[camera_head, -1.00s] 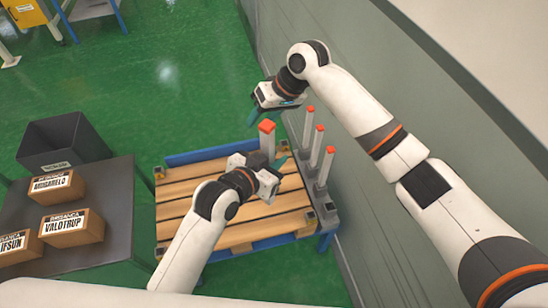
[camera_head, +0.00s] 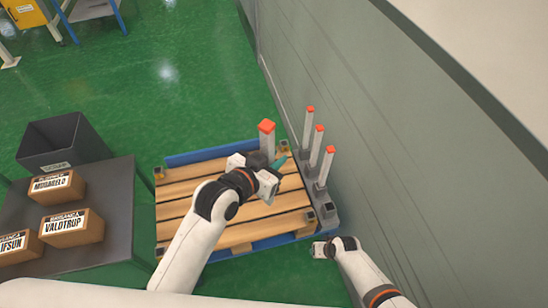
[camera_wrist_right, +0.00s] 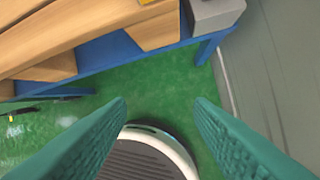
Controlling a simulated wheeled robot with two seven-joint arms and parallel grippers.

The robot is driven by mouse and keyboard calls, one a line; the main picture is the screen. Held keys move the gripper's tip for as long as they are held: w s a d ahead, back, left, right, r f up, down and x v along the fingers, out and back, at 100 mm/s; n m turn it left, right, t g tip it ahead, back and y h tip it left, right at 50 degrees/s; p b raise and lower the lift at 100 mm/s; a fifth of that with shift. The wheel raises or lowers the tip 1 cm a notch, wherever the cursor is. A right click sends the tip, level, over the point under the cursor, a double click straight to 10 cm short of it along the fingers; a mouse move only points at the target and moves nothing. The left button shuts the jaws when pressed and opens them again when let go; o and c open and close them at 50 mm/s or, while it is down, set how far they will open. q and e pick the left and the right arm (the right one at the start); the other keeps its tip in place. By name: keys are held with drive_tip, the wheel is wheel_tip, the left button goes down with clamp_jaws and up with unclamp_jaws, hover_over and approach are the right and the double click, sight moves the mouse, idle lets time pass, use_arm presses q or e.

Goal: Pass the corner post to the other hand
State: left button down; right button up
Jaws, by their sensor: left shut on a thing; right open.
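The corner post (camera_head: 267,145) is grey with an orange top and stands roughly upright above the far right part of the pallet in the head view. My left gripper (camera_head: 273,166) is shut on it; the hand hides its lower part. My right gripper (camera_head: 320,249) is low beside the near right corner of the pallet, well apart from the post. In the right wrist view, its two teal fingers (camera_wrist_right: 160,115) are spread with nothing between them. The post is not in the right wrist view.
The wooden pallet (camera_head: 175,208) has a blue frame (camera_wrist_right: 95,58). Three orange-topped posts (camera_head: 318,145) stand in a grey rack (camera_head: 326,212) between pallet and wall (camera_head: 400,160). A dark table (camera_head: 118,215) at left bears several boxes and a dark bin (camera_head: 62,146).

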drive_tip(key=s+d+f, duration=0.3)
drive_tip(key=s, duration=0.7)
drive_tip(key=s+d+f+n+g+h, duration=0.1)
drive_tip(key=s+d+f, duration=0.3)
drive_tip(key=s, duration=0.7)
drive_tip(key=s+d+f+h, duration=0.1)
drive_tip(key=s+d+f, duration=0.2)
drive_tip(key=s, duration=0.8)
drive_tip(key=shift+d+f+g, duration=0.25)
drive_tip(key=shift+d+g, duration=0.05)
